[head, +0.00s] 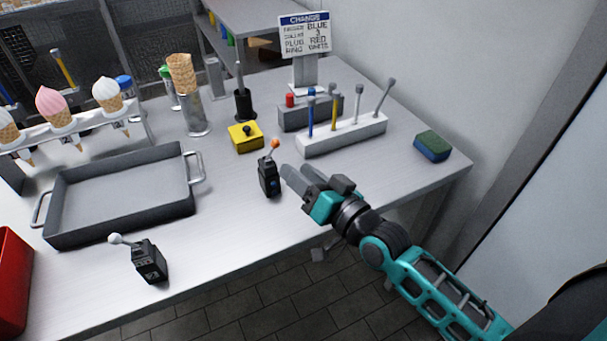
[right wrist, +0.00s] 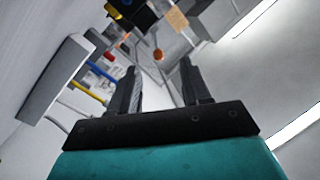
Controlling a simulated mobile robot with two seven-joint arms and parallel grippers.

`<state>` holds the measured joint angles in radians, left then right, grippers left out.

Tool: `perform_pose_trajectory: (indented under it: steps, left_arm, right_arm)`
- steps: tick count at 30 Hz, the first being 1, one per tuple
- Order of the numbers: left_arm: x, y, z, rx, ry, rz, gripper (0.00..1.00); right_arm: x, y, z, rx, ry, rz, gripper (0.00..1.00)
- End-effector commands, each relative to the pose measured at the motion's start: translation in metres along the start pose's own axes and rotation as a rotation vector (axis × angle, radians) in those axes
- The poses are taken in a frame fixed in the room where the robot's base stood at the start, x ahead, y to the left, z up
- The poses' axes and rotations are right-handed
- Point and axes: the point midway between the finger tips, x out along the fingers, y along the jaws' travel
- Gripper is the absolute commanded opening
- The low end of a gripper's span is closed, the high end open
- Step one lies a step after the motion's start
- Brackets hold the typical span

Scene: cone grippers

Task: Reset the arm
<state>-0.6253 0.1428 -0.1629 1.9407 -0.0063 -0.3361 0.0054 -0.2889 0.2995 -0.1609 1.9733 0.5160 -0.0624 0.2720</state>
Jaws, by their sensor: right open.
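My right gripper (head: 288,180) is open and empty above the table's front right part, with its fingers pointing left. In the right wrist view its two fingers (right wrist: 160,85) stand apart with nothing between them. A small black device with an orange-tipped stick (head: 269,178) stands on the table just left of the fingertips. Its orange ball (right wrist: 158,55) shows beyond the fingers in the right wrist view. The right arm reaches in from the lower right. My left gripper is not in view.
A grey tray (head: 62,211) and a second device with a white-tipped stick (head: 150,262) are at left. Behind my gripper are a white rack with colored sticks (head: 345,137), a yellow box (head: 244,140) and a sponge (head: 433,146). The table's front edge lies beneath my arm.

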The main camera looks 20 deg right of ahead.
Motion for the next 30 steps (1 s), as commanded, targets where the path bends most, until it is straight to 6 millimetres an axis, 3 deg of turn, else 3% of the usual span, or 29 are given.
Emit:
perform_pose_trajectory:
  steps: [19, 25, 30]
  left_arm:
    - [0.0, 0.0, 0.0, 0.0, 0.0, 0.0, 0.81]
    - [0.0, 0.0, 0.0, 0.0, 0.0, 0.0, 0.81]
    - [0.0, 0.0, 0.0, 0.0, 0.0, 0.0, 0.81]
  right_arm:
    - [-0.005, -0.002, 0.005, -0.014, -0.031, 0.007, 0.48]
    - [-0.026, -0.01, 0.043, -0.125, -0.272, 0.07, 0.48]
    - [-0.069, -0.007, 0.076, -0.261, -0.562, 0.17, 0.48]
